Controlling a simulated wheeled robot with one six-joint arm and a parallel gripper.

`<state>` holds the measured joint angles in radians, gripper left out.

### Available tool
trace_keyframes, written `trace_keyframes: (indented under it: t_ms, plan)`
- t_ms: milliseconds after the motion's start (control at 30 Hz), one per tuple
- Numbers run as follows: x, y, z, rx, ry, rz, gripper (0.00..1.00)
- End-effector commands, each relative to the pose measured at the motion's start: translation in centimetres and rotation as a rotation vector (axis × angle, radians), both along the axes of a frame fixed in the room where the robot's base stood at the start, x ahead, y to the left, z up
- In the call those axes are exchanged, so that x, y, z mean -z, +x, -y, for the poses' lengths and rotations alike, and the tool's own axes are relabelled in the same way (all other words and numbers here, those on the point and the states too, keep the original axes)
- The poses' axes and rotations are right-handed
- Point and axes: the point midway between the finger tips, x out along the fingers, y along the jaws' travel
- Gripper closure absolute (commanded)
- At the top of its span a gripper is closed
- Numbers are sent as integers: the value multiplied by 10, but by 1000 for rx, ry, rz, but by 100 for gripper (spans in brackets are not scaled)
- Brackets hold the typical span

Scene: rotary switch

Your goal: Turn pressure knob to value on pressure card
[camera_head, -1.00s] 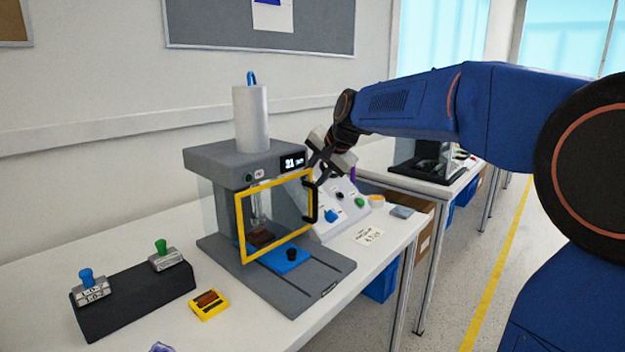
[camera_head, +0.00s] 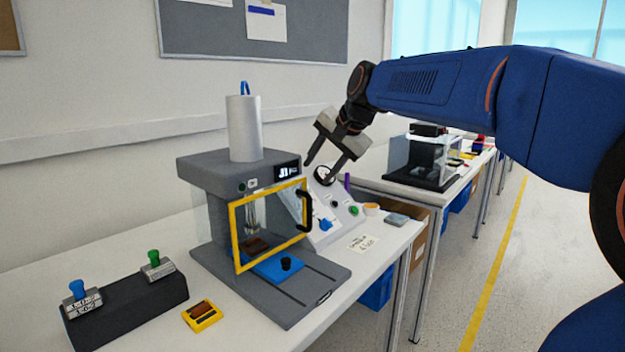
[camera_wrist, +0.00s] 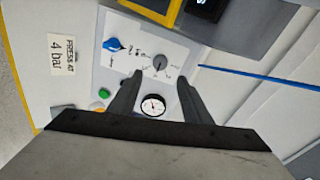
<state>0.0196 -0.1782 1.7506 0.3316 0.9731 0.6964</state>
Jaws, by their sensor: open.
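A control panel (camera_head: 342,223) stands beside the press; it also shows in the wrist view (camera_wrist: 184,50). A grey knob (camera_wrist: 160,62) with marks around it sits on the panel, and a blue knob (camera_wrist: 115,44) sits to its left. A round gauge (camera_wrist: 153,104) with a white face shows between my fingers. The white card (camera_wrist: 68,52) reads "PRESS AT 4 bar"; it lies on the table in the head view (camera_head: 362,245). My gripper (camera_head: 316,171) is open and empty above the panel. In the wrist view its fingertips (camera_wrist: 161,76) straddle the grey knob in the picture; contact cannot be told.
The grey press (camera_head: 240,178) with a yellow-framed door (camera_head: 237,240) and black handle (camera_head: 305,210) stands left of the panel. A green button (camera_wrist: 104,93) is on the panel. A black block (camera_head: 130,305) with stamps and a yellow box (camera_head: 202,315) lie at the front left.

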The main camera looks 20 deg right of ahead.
Motion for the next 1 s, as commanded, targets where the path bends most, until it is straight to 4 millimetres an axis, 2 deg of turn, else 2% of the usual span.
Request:
trace_keyframes:
  t_ms: [200,400,600,1000]
  plan:
    - [-34,-24,12,1,0,2,56]
    - [-55,-39,19,2,-1,1,56]
    - [-63,-46,21,1,-1,1,56]
    - [-63,-46,21,0,-1,-1,56]
